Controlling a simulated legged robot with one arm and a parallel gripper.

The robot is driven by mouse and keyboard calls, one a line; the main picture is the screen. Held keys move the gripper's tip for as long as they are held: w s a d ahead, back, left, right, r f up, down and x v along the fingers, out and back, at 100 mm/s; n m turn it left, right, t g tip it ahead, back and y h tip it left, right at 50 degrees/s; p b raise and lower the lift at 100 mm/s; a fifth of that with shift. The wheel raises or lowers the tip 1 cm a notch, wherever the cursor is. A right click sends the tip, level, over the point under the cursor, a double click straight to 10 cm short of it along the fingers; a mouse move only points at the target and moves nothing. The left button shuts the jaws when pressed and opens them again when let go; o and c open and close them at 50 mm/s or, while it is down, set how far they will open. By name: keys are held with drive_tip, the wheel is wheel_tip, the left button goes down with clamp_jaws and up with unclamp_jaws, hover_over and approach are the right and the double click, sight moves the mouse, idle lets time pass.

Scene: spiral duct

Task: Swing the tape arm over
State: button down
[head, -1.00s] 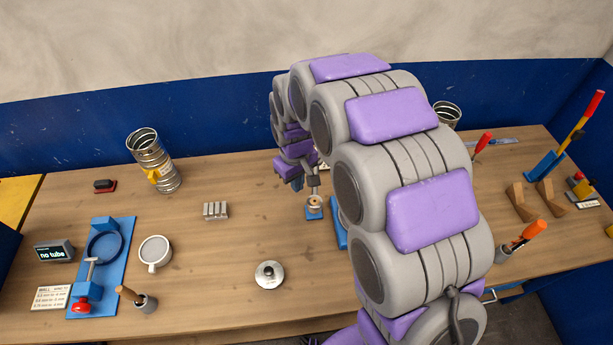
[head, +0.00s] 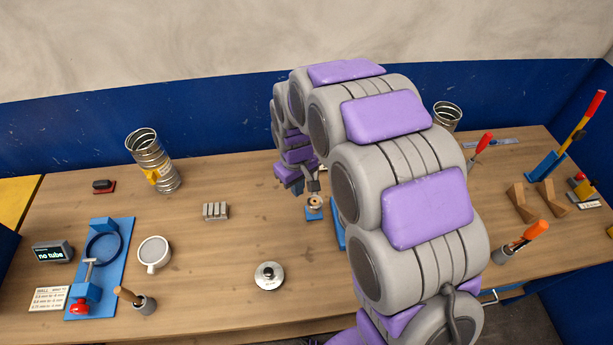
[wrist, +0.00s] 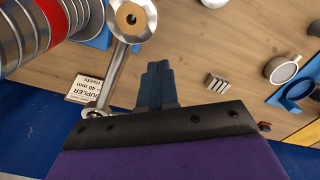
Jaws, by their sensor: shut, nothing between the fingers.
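The tape arm (wrist: 113,72) is a silver bar in the wrist view, with a ring at its lower end and a tan tape roll (wrist: 130,18) at its upper end. In the head view the roll (head: 315,202) sits over a small blue base (head: 314,215), just left of my arm. My gripper (wrist: 158,68) has its blue fingers together, with nothing between them. In the wrist view they lie just right of the tape arm; contact cannot be told. In the head view my gripper (head: 298,187) is beside the roll, partly hidden by my arm.
In the wrist view a ribbed metal duct (wrist: 30,35) stands left of the tape arm, by a printed card (wrist: 88,90). In the head view, grey blocks (head: 215,211), a mug (head: 154,252) and a round lidded item (head: 270,275) stand on the wooden bench (head: 210,285).

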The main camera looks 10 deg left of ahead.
drive_tip(key=shift+d, duration=0.1)
drive_tip(key=d, duration=0.6)
drive_tip(key=shift+w+d+b, duration=0.2)
drive_tip(key=shift+w+b, duration=0.1)
drive_tip(key=shift+b, duration=0.15)
idle(0.9)
drive_tip(key=shift+r, duration=0.1)
idle(0.4)
wheel_tip(320, 180, up, 9)
drive_tip(key=p, duration=0.2)
idle(0.8)
idle(0.5)
